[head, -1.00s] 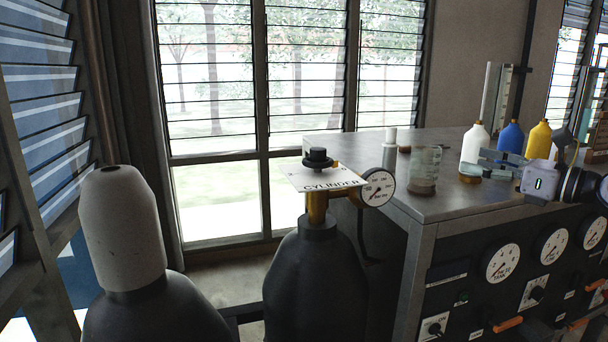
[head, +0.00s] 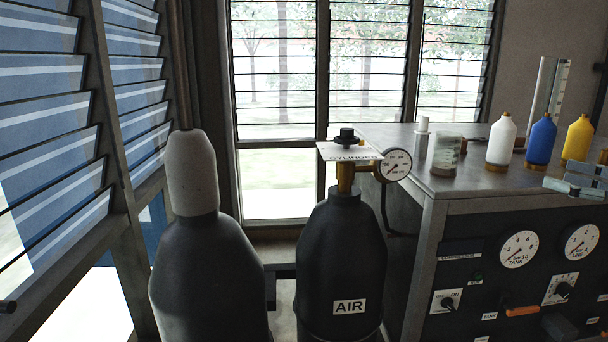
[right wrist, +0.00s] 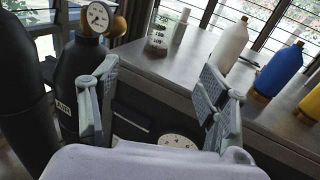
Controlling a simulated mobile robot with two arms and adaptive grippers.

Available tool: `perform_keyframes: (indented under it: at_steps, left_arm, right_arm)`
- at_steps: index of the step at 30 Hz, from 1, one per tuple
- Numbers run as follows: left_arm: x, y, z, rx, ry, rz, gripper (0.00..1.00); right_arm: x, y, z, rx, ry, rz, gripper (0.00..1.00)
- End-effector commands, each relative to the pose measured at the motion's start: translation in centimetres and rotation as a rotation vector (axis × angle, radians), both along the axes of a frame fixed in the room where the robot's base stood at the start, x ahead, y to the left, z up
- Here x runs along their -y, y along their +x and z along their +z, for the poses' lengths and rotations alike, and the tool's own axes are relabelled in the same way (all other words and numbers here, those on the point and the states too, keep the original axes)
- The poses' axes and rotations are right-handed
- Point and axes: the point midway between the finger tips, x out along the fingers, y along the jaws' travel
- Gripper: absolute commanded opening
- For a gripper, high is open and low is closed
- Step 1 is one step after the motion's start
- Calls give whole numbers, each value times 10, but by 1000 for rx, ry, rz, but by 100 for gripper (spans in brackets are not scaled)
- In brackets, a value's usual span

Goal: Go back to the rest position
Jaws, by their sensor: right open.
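My right gripper (right wrist: 158,105) shows in the right wrist view with its two grey fingers spread wide apart and nothing between them. In the head view only the grey fingers of the right gripper (head: 580,180) show at the right edge, in front of the bench top. The fingers look clear of the bottles. My left gripper is not in the head view. The black air cylinder (head: 342,250) stands upright with a valve knob (head: 347,137), a white plate marked CYLINDER and a round gauge (head: 396,165) on top.
A second dark cylinder (head: 205,270) with a pale cap stands left. The bench (head: 455,185) holds a beaker (head: 446,155) and white (head: 501,142), blue (head: 540,140) and yellow (head: 577,139) bottles. Its front panel has gauges (head: 519,249) and switches. Louvred windows line the left and back.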

Motion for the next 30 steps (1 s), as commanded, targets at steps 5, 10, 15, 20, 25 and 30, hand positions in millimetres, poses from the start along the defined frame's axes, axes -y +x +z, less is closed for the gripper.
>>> perform_keyframes:
  at_steps: [5, 10, 15, 20, 25, 30]
  left_arm:
    - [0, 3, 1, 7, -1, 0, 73]
    - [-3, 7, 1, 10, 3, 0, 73]
    - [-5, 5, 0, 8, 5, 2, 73]
    - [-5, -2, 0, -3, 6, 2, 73]
    - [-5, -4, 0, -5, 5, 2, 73]
    - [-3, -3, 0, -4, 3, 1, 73]
  right_arm:
    - [-16, 6, -34, -17, -106, 22, 70]
    - [-35, 11, -77, -33, -246, 56, 70]
    - [-62, 11, -136, -47, -441, 120, 70]
    - [-101, 0, -218, -43, -715, 238, 70]
    - [-159, -41, -330, 17, -1115, 475, 70]
    - [-215, -111, -425, 169, -1524, 785, 70]
